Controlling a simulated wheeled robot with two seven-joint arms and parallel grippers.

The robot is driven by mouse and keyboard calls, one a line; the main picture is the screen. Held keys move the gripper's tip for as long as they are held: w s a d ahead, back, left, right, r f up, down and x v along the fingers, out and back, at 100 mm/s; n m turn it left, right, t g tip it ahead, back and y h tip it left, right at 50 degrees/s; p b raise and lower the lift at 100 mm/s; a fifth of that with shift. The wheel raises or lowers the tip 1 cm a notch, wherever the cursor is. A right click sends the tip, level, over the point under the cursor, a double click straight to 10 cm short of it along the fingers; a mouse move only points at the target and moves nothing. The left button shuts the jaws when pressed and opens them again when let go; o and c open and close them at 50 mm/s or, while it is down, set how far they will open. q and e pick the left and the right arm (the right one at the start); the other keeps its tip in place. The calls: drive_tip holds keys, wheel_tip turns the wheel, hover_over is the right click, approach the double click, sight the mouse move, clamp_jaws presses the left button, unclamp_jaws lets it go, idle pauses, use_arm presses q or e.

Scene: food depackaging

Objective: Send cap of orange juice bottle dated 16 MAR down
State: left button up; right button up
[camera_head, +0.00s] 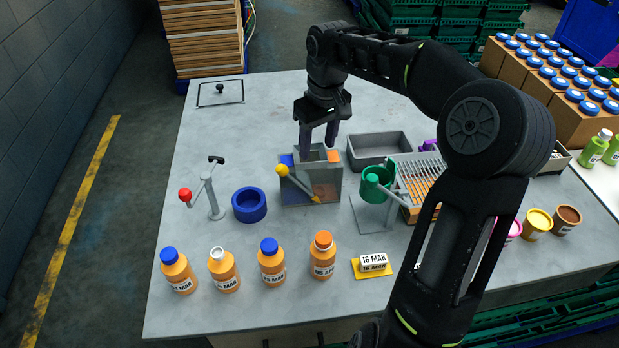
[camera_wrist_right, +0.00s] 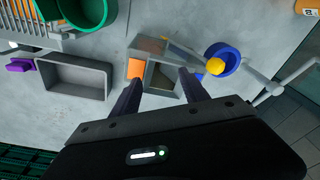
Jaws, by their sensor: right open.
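Several orange juice bottles stand in a row at the table's front. The second from left (camera_head: 224,272) shows a pale bare neck and a label ending in MAR. Its left neighbour (camera_head: 179,273) and the third bottle (camera_head: 271,264) wear blue caps; the fourth (camera_head: 323,258) wears an orange cap. A 16 MAR sign (camera_head: 373,262) stands on a yellow base. My right gripper (camera_head: 318,148) is open, pointing down over a grey box (camera_head: 327,190) with blue and orange patches and a yellow-knobbed lever (camera_head: 283,170). In the wrist view the gripper's (camera_wrist_right: 160,82) fingers straddle the box. No cap shows between them. My left gripper is out of view.
A blue ring (camera_head: 249,205) and a red-knobbed stand (camera_head: 212,197) are left of the box. A green cup (camera_head: 376,184) on a stand, a grey tray (camera_head: 378,147) and a slatted rack (camera_head: 424,166) are right. The far-left tabletop is mostly clear.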

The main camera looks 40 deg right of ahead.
wheel_tip(320, 180, up, 8)
drive_tip(key=shift+s+f, duration=0.2)
drive_tip(key=shift+s, duration=0.25)
idle(0.8)
